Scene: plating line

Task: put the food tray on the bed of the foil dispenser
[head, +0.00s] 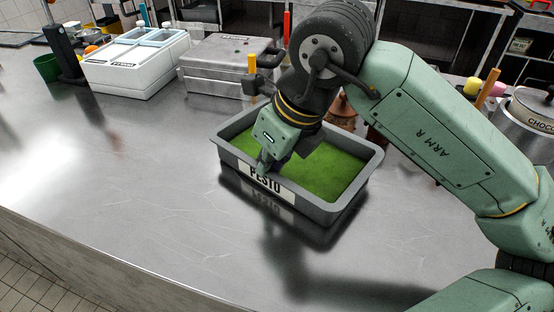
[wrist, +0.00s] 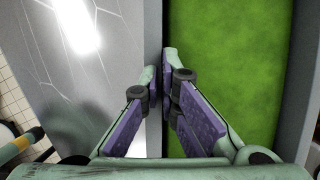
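The food tray (head: 229,159) is a grey rectangular pan with green contents and a PESTO label on its near side. It is on or just above the steel counter; I cannot tell which. My gripper (head: 268,166) points down at the tray's near wall, above the label. In the wrist view my gripper (wrist: 161,72) has one finger on each side of the tray wall (wrist: 161,25), the tips closed against it, with green contents to the right. The foil dispenser cannot be made out for certain; a flat grey metal appliance (head: 222,60) with a yellow-topped handle stands behind the tray.
The steel counter (head: 110,180) is clear left of the tray. A white unit (head: 120,72) with blue-topped compartments stands at the back left, near a green container (head: 47,68). A lidded metal pot (head: 527,115) stands at the right. The counter's front edge runs along the lower left.

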